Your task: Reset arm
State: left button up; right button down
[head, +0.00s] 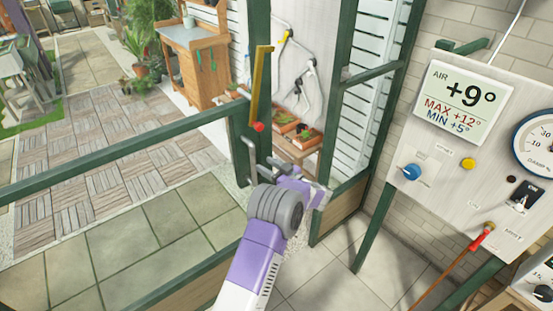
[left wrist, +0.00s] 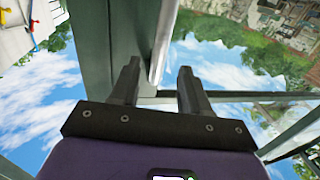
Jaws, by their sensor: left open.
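My left arm comes up from the bottom of the head view, with a white and purple forearm and a grey joint. In the left wrist view the two dark fingers of the left gripper (left wrist: 157,84) stand apart. A pale bar (left wrist: 163,40) runs down to the gap between them. I cannot tell whether the fingers touch it. Nothing is clearly held. My right gripper is not in view.
A yellow lever with a red knob (head: 259,127) is on the frame just above the gripper. A green rail (head: 110,155) crosses at left. A control panel (head: 455,150) with a display and knobs stands at right. Potted plants (head: 284,117) sit behind the frame.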

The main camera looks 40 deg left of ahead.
pick_arm(q)
jog(key=s+d+f+m+t+h, duration=0.1)
jog(key=d+f+m+t+h, duration=0.15)
jog(key=d+f+h, duration=0.4)
jog(key=s+d+f+m+t+h, duration=0.15)
jog(key=d+f+m, duration=0.25)
jog(key=f, duration=0.5)
jog(key=s+d+f+m+t+h, duration=0.1)
jog(key=d+f+m+t+h, duration=0.3)
jog(key=f, duration=0.4)
jog(key=s+d+f+m+g+h, duration=0.1)
jog(key=s+d+f+g+h, duration=0.1)
jog(key=s+d, duration=0.5)
jog(key=s+d+f+m+g+h, duration=0.1)
jog(key=s+d+f+g+h, duration=0.1)
jog(key=s+d+g+h, duration=0.2)
jog(key=s+d+f+m+g+h, duration=0.1)
jog(key=s+d+f+g+h, duration=0.1)
jog(key=s+d, duration=0.8)
jog(key=s+g+h, duration=0.1)
jog(key=s+h, duration=0.1)
jog(key=s, duration=0.4)
jog(key=shift+f+m, duration=0.35)
jog(key=shift+f, duration=0.05)
jog(key=shift+s, duration=0.15)
